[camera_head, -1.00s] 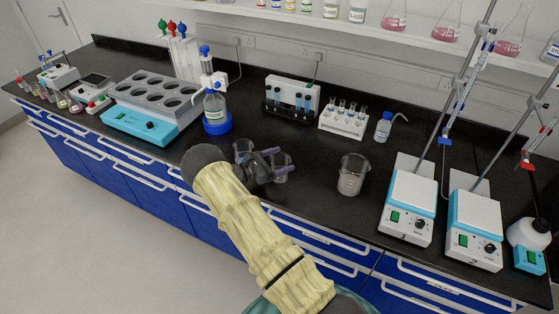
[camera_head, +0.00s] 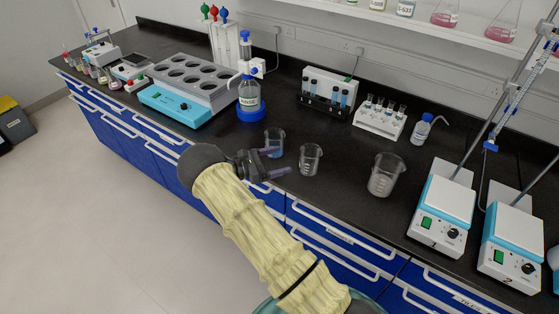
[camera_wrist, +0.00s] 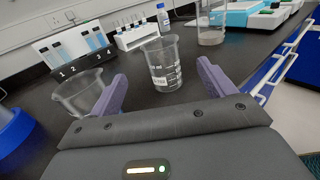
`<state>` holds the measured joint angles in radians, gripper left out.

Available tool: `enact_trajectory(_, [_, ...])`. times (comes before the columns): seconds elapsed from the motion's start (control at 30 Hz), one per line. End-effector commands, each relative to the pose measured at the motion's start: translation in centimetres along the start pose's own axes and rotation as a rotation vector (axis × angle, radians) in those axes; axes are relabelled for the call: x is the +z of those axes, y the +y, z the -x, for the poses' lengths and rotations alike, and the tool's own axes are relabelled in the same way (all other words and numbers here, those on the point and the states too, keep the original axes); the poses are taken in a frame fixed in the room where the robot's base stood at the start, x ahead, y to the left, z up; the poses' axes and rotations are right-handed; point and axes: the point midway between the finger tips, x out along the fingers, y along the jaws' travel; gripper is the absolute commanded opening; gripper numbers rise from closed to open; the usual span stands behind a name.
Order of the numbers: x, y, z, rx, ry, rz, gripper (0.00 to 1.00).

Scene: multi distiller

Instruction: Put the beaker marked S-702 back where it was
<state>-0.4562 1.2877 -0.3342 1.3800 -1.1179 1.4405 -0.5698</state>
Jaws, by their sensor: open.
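Three glass beakers stand on the black bench. A small clear beaker (camera_head: 311,160) is just off my fingertips; in the wrist view this beaker (camera_wrist: 164,66) stands upright ahead, between the finger lines, with a white label I cannot read. A larger beaker (camera_head: 384,177) with greyish contents is to the right. My gripper (camera_head: 279,165) is open and empty, with the fingers apart. No S-702 mark is legible.
A blue-based bottle dispenser (camera_head: 250,97) stands behind left, a grey block heater (camera_head: 185,85) farther left. Tube racks (camera_head: 328,93) line the back. Two hotplate stirrers (camera_head: 443,212) with burette stands are at the right. Bare bench lies between the small and large beakers.

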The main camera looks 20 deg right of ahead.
Motion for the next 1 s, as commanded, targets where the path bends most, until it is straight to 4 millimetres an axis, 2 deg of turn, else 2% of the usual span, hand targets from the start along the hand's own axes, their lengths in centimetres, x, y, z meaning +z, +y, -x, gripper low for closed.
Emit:
enact_trajectory(0.33, [0.1,-0.1,-0.2,-0.006,0.008,-0.004,0.82])
enact_trajectory(0.47, [0.6,-1.1,-1.0,-0.048,0.081,-0.033,0.82])
enact_trajectory(0.57, [1.1,-2.9,-1.8,-0.114,0.197,-0.086,0.82])
enact_trajectory(0.7, [1.9,-6.3,-2.4,-0.238,0.406,-0.2,0.82])
enact_trajectory(0.87, [3.0,-10.3,-1.7,-0.385,0.633,-0.358,0.82])
enact_trajectory(1.0, [4.3,-13.6,-0.2,-0.515,0.81,-0.515,0.82])
